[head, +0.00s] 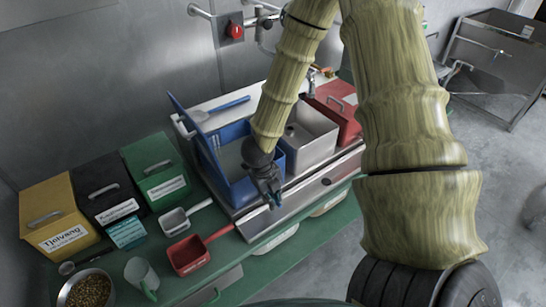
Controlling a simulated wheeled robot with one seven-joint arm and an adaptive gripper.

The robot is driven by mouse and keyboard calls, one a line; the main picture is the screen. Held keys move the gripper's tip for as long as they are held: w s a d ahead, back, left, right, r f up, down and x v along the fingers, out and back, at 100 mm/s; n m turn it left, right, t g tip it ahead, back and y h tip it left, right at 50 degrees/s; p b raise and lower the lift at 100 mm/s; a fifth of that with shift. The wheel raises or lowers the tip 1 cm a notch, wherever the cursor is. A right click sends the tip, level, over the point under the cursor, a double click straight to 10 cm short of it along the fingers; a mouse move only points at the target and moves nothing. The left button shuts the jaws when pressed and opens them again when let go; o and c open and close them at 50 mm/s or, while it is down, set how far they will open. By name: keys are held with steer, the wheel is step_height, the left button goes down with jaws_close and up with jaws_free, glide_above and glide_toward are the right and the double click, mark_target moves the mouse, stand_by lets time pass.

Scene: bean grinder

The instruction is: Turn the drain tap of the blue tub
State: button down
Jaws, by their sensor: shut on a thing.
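The blue tub (243,189) stands in the wash counter left of a steel basin, with its blue lid (187,117) raised at the left. My arm comes down from the top across the tub and hides part of its right side. My gripper (271,192) is at the tub's front right corner, pointing down, with its fingers shut on a small part there. That part is the drain tap as far as I can tell; the fingers cover most of it, and its turn angle cannot be made out.
A steel basin (308,136) and a red box (342,104) stand to the right. A red scoop (190,254), a grey scoop (174,221), a jug (140,273) and a bowl of beans (88,290) lie on the green bench. Yellow, black and green bins line the left wall.

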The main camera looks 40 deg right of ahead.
steer(key=shift+w+r, duration=0.1)
steer(key=shift+w, duration=0.1)
stand_by(0.3)
steer(key=c, duration=1.5)
jaws_free()
steer(key=shift+s, duration=0.1)
steer(key=shift+a+r, duration=0.4)
steer(key=shift+r, duration=1.55)
steer(key=shift+a+r, duration=0.35)
steer(key=shift+r, duration=1.6)
steer(key=shift+a+r, duration=0.4)
steer(key=shift+r, duration=1.55)
